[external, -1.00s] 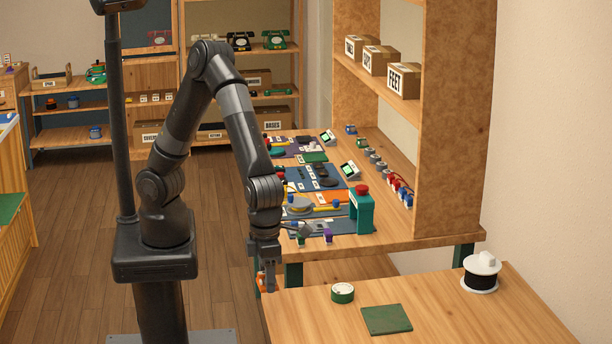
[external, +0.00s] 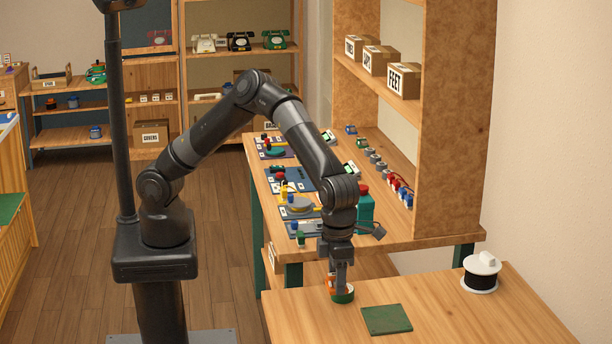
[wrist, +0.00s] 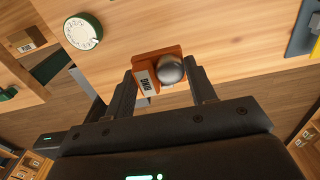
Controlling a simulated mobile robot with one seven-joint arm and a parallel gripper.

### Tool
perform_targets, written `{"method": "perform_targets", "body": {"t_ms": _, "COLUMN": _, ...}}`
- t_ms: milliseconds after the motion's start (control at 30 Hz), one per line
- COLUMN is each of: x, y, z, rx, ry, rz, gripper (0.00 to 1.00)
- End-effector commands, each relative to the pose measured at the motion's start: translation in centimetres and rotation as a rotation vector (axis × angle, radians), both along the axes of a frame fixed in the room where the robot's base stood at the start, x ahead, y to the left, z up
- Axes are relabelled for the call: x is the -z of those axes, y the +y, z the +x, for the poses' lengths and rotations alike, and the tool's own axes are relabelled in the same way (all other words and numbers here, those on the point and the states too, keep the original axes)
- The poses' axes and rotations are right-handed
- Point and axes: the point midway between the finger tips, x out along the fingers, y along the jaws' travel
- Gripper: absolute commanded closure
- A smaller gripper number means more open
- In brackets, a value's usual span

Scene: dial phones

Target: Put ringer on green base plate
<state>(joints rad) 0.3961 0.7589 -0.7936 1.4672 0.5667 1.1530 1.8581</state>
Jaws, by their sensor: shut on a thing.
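My gripper (external: 341,282) is shut on the ringer (wrist: 159,72), an orange block with a white label and a grey dome. The wrist view shows it between my two fingers (wrist: 160,85). In the external view, the ringer's orange side (external: 331,283) shows at the fingertips, partly hidden by them. The green base plate (external: 387,320) is a flat dark green square on the front table, right of my gripper and apart from it. I do not make out the plate in the wrist view.
A round green-rimmed dial (external: 343,298) sits on the front table just by the ringer in the external view; it also shows in the wrist view (wrist: 83,31). A white-and-black spool (external: 481,275) stands at the right. A workbench with phone parts (external: 420,240) lies behind.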

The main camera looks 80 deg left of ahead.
Motion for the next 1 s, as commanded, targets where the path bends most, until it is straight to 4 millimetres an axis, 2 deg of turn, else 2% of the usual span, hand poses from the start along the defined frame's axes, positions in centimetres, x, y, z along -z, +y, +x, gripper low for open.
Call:
{"method": "perform_targets", "body": {"t_ms": 300, "x": 4.4, "y": 2.3, "z": 6.8, "rx": -0.005, "ry": 0.002, "rz": 0.0, "gripper": 0.78}}
{"method": "perform_targets", "body": {"t_ms": 433, "x": 5.6, "y": 3.0, "z": 8.8, "rx": -0.003, "ry": 0.0, "rz": 0.0, "gripper": 0.78}}
{"method": "perform_targets", "body": {"t_ms": 667, "x": 6.7, "y": 3.4, "z": 9.9, "rx": 0.0, "ry": 0.0, "rz": 0.0, "gripper": 0.78}}
{"method": "perform_targets", "body": {"t_ms": 900, "x": 9.9, "y": 3.3, "z": 9.8, "rx": -0.001, "ry": 0.001, "rz": 0.0, "gripper": 0.78}}
{"method": "perform_targets", "body": {"t_ms": 1000, "x": 10.3, "y": 3.3, "z": 9.8, "rx": -0.001, "ry": -0.001, "rz": 0.0, "gripper": 0.78}}
